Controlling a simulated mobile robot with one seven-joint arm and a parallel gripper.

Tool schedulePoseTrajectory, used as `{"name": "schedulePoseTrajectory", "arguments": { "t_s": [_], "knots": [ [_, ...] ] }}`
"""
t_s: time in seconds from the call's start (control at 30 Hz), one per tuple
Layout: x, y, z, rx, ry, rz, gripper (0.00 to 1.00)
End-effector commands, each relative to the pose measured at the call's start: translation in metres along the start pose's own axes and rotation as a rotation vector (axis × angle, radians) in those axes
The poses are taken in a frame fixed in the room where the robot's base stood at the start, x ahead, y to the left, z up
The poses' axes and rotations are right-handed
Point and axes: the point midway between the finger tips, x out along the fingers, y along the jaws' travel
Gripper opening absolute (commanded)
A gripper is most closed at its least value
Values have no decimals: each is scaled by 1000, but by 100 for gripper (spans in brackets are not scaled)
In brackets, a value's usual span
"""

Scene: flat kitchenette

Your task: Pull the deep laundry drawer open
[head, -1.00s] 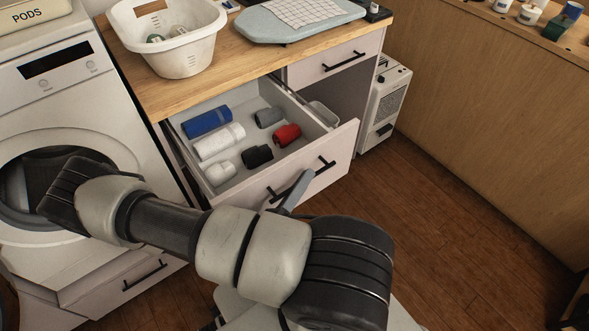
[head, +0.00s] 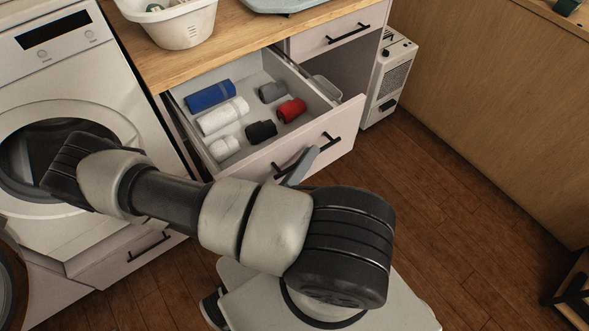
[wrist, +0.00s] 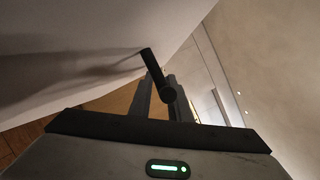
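The deep drawer (head: 255,158) stands well out from under the wooden counter. Rolled cloths in blue, white, grey, black and red lie inside it. Its front (head: 345,125) bears a black bar handle (head: 325,142). The exact contact is partly hidden.
A washing machine (head: 60,110) stands left of the drawer. A shallower shut drawer (head: 335,35) is above right, and a white heater-like unit (head: 390,80) stands beyond. A white basket (head: 178,28) is on the counter. Wooden floor (head: 450,180) is free at right.

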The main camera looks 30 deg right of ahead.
Motion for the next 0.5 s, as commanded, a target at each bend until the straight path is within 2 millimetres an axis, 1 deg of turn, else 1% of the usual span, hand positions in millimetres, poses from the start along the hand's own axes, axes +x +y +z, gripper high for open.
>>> {"name": "schedulePoseTrajectory", "arguments": {
  "t_s": [0.07, 0.17, 0.5],
  "knots": [
    [-8, 1, 1, 1, -2, 3, 17],
    [-25, 2, 1, 2, -2, 5, 17],
    [-109, 2, 0, 3, -1, 5, 17]
  ]
}}
